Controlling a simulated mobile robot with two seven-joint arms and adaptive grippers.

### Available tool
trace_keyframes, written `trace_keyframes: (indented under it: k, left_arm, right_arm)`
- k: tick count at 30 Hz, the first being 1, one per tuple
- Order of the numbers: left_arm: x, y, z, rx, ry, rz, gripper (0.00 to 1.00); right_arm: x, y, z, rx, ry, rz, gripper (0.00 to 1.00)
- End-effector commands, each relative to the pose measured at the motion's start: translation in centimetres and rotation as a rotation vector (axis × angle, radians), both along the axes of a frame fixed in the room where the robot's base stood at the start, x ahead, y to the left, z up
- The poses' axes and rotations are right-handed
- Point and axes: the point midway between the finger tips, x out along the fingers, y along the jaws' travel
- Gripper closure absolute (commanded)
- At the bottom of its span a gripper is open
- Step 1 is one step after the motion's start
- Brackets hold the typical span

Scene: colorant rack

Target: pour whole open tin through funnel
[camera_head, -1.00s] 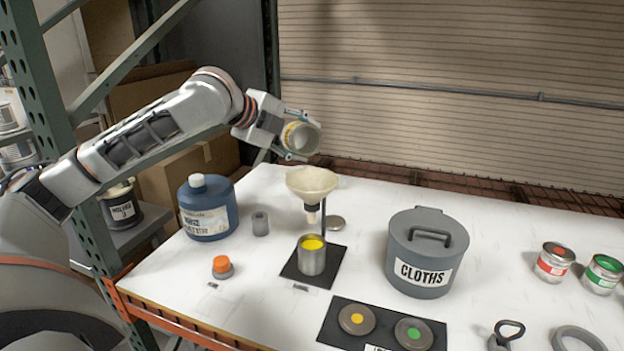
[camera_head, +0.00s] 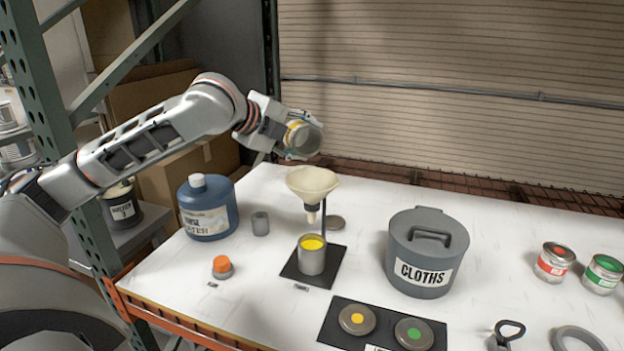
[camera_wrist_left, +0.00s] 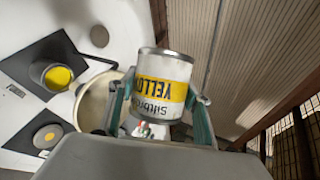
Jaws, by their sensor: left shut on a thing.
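My left gripper (camera_head: 292,139) is shut on a tin with a yellow band (camera_head: 304,139) and holds it tilted above the funnel. The wrist view shows the tin's label (camera_wrist_left: 154,88), reading YELLO upside down, between the two fingers. The cream funnel (camera_head: 313,183) sits in a stand over an open grey can (camera_head: 312,259) with yellow colour inside. The can stands on a black mat (camera_head: 333,262). The funnel is partly hidden behind the tin and gripper in the wrist view (camera_wrist_left: 93,101). I see no stream from the tin. My right gripper is not in view.
A blue bottle (camera_head: 208,212), a small grey cylinder (camera_head: 260,224) and an orange-topped piece (camera_head: 222,267) stand left of the funnel. A grey CLOTHS bin (camera_head: 427,262) stands right. A front mat (camera_head: 383,333) holds two lids. Red (camera_head: 554,262) and green (camera_head: 604,274) tins stand far right.

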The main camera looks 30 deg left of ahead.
Motion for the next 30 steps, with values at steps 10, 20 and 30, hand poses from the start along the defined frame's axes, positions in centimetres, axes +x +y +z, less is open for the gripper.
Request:
trace_keyframes:
  k: [10,20,30]
  left_arm:
    - [-0.07,-0.1,0.19,0.04,-0.025,0.001,0.8]
    - [-0.15,-0.25,0.34,0.078,-0.049,0.0,0.8]
    - [-0.22,-0.39,0.54,0.117,-0.074,-0.001,0.8]
  right_arm:
    - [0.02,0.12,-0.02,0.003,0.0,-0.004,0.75]
    - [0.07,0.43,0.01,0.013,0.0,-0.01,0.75]
    - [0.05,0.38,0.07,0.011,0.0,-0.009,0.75]
